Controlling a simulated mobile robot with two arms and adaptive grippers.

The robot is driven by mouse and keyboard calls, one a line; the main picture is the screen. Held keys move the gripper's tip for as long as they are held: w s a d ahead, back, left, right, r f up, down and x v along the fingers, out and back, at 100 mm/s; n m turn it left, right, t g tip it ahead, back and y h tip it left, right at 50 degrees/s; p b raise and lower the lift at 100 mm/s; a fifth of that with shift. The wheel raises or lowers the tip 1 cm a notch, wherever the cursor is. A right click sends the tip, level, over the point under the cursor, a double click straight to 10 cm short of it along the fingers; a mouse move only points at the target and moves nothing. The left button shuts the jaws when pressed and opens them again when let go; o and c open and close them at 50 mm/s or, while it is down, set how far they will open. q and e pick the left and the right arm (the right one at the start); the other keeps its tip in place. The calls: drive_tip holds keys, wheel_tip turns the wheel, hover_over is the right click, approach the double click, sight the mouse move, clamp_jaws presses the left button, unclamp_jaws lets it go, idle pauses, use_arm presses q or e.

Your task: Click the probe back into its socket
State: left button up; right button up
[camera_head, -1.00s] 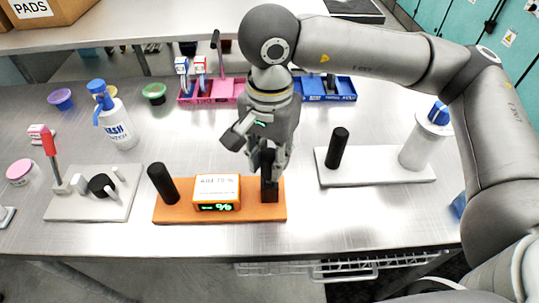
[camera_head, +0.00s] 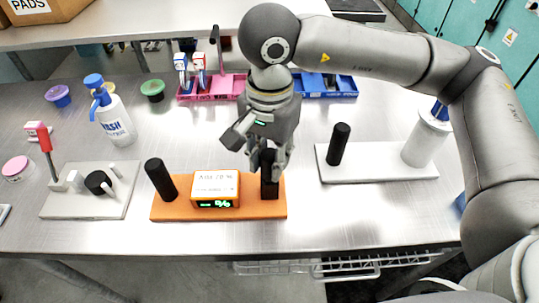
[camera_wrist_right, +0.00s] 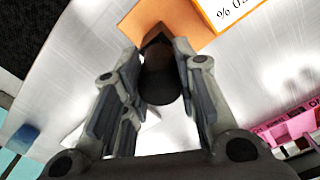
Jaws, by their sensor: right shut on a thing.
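The probe (camera_wrist_right: 160,82) is a dark cylinder between the fingers of my right gripper (camera_wrist_right: 155,95) in the right wrist view. My right gripper also shows in the head view (camera_head: 268,160), above the right end of an orange base (camera_head: 183,211). The gripper is shut on the probe. A dark square socket (camera_head: 269,190) stands on that end of the base, directly below the fingers. The probe's lower end is at the socket; I cannot tell how deep it sits. An orange-framed meter (camera_head: 215,185) with a green-lit display is beside it. My left gripper is not in view.
A black post (camera_head: 160,180) stands at the base's left end. A white base (camera_head: 375,172) with a black post and white cylinder is to the right. A white board (camera_head: 80,207) and wash bottle (camera_head: 113,118) are left. Pink (camera_head: 213,96) and blue bins are behind.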

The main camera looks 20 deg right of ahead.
drive_tip(key=shift+f+b, duration=0.4)
drive_tip(key=shift+s, duration=0.1)
clamp_jaws()
drive_tip(key=o, duration=1.1)
unclamp_jaws()
drive_tip(key=shift+o, duration=0.5)
drive_tip(key=o, duration=0.5)
drive_tip(key=shift+c, duration=0.2)
drive_tip(key=shift+r, duration=0.1)
drive_tip(key=shift+r+p, duration=2.05)
drive_tip(key=shift+r, duration=2.45)
